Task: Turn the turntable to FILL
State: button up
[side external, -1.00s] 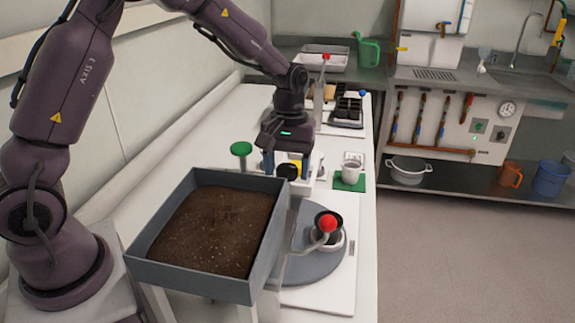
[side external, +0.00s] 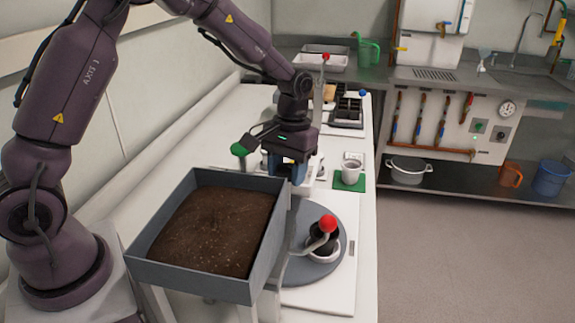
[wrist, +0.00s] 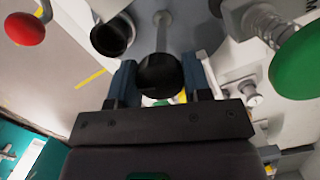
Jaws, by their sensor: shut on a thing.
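The turntable (side external: 325,207) is a grey disc on a white base plate, partly hidden behind the soil box. A black pot (side external: 321,242) in a white ring sits near its front right edge; the pot also shows in the wrist view (wrist: 112,36). My gripper (side external: 289,180) is low at the disc's back left, behind the box. In the wrist view its blue fingers stand on both sides of a round black knob (wrist: 159,74) on a pale stem, and are shut on it. I cannot read a FILL mark.
A grey box of soil (side external: 205,285) stands close in front of my gripper. A red ball lever (side external: 327,223) rises before the pot. A green knob (side external: 238,149) is left of my gripper. A white cup (side external: 351,170) stands on a green mat to the right.

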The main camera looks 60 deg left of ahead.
jog(key=shift+m, duration=0.9)
jog(key=m+y, duration=0.1)
jog(key=m, duration=0.4)
jog(key=shift+m, duration=0.6)
jog(key=m+y, duration=0.1)
jog(key=m, duration=0.4)
jog(key=shift+m, duration=0.4)
jog(key=o, duration=0.6)
jog(key=shift+r, duration=3.5)
